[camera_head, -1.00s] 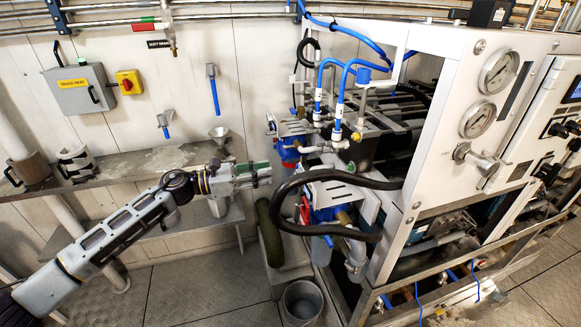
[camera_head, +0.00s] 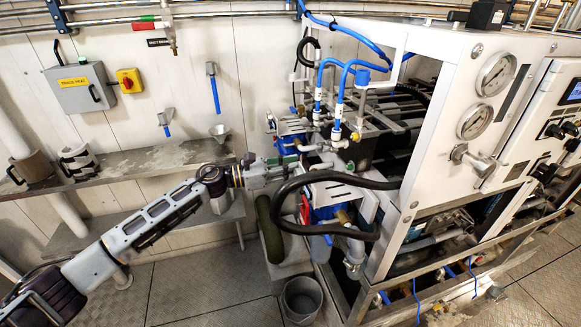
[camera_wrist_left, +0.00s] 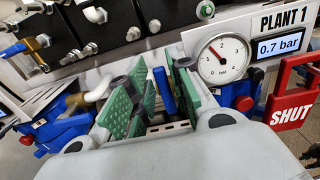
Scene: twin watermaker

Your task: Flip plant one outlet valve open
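My left gripper (camera_wrist_left: 164,98) has green ribbed pads that stand apart, on both sides of an upright blue lever (camera_wrist_left: 165,90). The lever shows a narrow gap to the pads; I cannot tell whether either one touches it. The gauge (camera_wrist_left: 224,58), the "PLANT 1" sign (camera_wrist_left: 286,20) and a display reading 0.7 bar (camera_wrist_left: 279,45) are just right of the lever. A red "SHUT" tag (camera_wrist_left: 292,100) hangs at the right edge. In the head view my left gripper (camera_head: 291,167) is at the rack's left side; its fingertips are hard to make out. My right gripper is not seen.
A black hose (camera_head: 335,177) loops close to my gripper's right and below it. The white rack (camera_head: 430,130) stands to the right, blue hoses (camera_head: 340,90) above. A steel shelf (camera_head: 120,165) runs along the wall, and a grey bucket (camera_head: 302,298) stands on the floor.

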